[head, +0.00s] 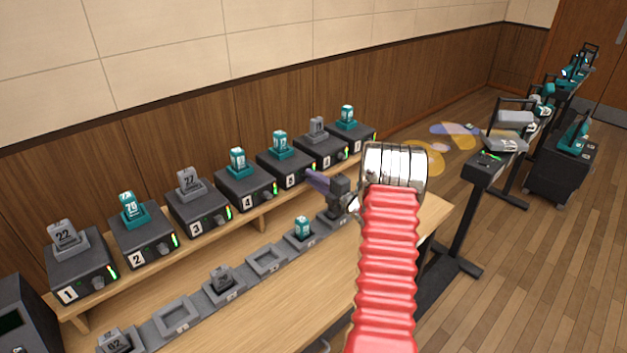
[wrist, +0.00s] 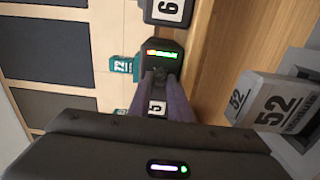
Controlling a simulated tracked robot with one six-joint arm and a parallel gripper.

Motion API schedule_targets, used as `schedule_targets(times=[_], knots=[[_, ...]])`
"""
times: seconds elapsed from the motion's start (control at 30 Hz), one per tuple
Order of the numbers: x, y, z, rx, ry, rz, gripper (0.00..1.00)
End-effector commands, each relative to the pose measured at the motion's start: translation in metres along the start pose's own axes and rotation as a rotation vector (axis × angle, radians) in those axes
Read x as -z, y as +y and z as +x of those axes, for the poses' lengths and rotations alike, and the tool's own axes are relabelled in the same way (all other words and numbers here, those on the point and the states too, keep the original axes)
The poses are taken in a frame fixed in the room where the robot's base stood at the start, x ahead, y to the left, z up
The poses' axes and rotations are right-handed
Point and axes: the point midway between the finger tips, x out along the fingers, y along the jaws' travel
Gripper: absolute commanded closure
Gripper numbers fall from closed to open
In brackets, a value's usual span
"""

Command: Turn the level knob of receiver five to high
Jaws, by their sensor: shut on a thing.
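Receiver five (head: 285,165) is a dark box on the raised shelf with a teal handset (head: 280,146) standing in its top. Its "5" label also shows in the wrist view (wrist: 157,108). My gripper (head: 312,180) reaches its front from the right. In the wrist view, my two purple-grey fingers (wrist: 161,82) are shut on the level knob (wrist: 160,76), which sits between the label and the level bar. The knob is mostly hidden by the fingers, and its pointer cannot be read. The level bar (wrist: 162,54) is lit in green, yellow and red.
Receiver four (head: 246,187) and receiver six (head: 322,152) stand close on either side. Below the shelf, a row of grey cradles (head: 265,259) lies on the wooden desk (head: 290,310), some holding handsets. A grey "52" handset (wrist: 275,102) is near my gripper in the wrist view.

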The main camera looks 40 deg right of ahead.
Motion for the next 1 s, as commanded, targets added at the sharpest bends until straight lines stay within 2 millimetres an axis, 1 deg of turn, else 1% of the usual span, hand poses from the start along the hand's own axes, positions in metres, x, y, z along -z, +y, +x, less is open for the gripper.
schedule_targets(times=[0.03, 0.27, 0.3, 0.5, 0.57, 0.83, 1.0], knots=[[0.001, -0.009, -0.002, 0.015, -0.001, 0.009, 1.00], [0.001, -0.009, -0.002, 0.015, -0.001, 0.009, 1.00], [0.001, -0.009, -0.002, 0.015, -0.001, 0.008, 0.81], [0.001, -0.006, -0.002, 0.011, 0.000, 0.006, 0.67], [0.001, -0.006, -0.001, 0.010, 0.000, 0.005, 0.64], [0.001, -0.004, -0.001, 0.007, 0.000, 0.003, 0.64], [0.000, -0.004, -0.011, 0.008, -0.001, 0.003, 0.64]])
